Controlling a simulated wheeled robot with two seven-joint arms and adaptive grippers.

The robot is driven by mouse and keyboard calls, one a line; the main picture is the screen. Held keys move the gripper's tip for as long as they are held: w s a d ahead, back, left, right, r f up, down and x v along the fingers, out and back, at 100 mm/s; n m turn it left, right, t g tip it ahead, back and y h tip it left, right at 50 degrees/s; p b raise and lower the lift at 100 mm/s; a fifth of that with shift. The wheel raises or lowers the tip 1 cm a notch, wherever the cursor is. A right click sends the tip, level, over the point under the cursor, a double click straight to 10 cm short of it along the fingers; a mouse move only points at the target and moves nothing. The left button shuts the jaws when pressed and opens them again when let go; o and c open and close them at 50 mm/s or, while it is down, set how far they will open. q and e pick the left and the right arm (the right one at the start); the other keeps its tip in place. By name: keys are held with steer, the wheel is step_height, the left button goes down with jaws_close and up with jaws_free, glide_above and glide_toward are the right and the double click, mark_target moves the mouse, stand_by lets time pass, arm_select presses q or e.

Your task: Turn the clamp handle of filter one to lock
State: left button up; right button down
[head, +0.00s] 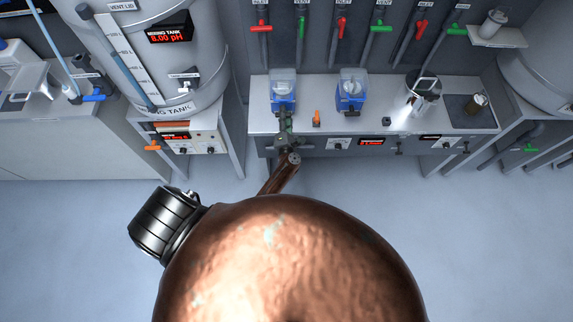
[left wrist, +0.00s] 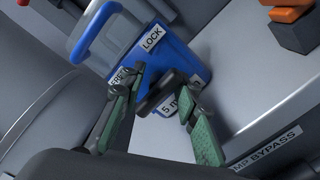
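Filter one is likely the left of two blue filter housings (head: 283,100) with clear tops on the bench. In the left wrist view its blue body (left wrist: 122,50) carries a LOCK label (left wrist: 152,39) and a partly hidden label. A dark clamp handle (left wrist: 165,93) sticks out from its front. My left gripper (head: 285,122) is just in front of this housing. In the left wrist view its green-padded fingers (left wrist: 165,100) are apart, on either side of the dark handle. I cannot tell whether they touch it. My right gripper is not in view.
The second blue housing (head: 352,92) stands to the right on the bench. A small orange part (head: 316,118) stands between them near the front edge. A metal jug (head: 424,92) is farther right. The mixing tank (head: 165,60) is at left. Coloured valve handles line the wall.

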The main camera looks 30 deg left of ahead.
arm_select(q)
steer(key=n+b, duration=0.3)
steer(key=n, duration=0.1)
steer(key=n+b, duration=0.3)
steer(key=n, duration=0.1)
steer(key=n+b, duration=0.3)
steer(key=n, duration=0.1)
steer(key=shift+s+a, duration=0.2)
steer(key=shift+a, duration=0.2)
steer(key=s+d+f+m+t+h, duration=0.2)
steer(key=s+d+m+t+h, duration=0.15)
steer(key=s+d+m, duration=0.6)
steer(key=s+f+m+g+h, duration=0.2)
steer(key=s+f+m+h, duration=0.1)
steer(key=f+m, duration=0.5)
steer(key=s+d+f+m+g+h, duration=0.1)
steer(key=s+f+m+g+h, duration=0.2)
steer(key=f+m, duration=0.5)
steer(key=shift+f, duration=3.7)
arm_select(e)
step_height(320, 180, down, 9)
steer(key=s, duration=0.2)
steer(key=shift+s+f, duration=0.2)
arm_select(q)
steer(key=shift+m+h, duration=0.25)
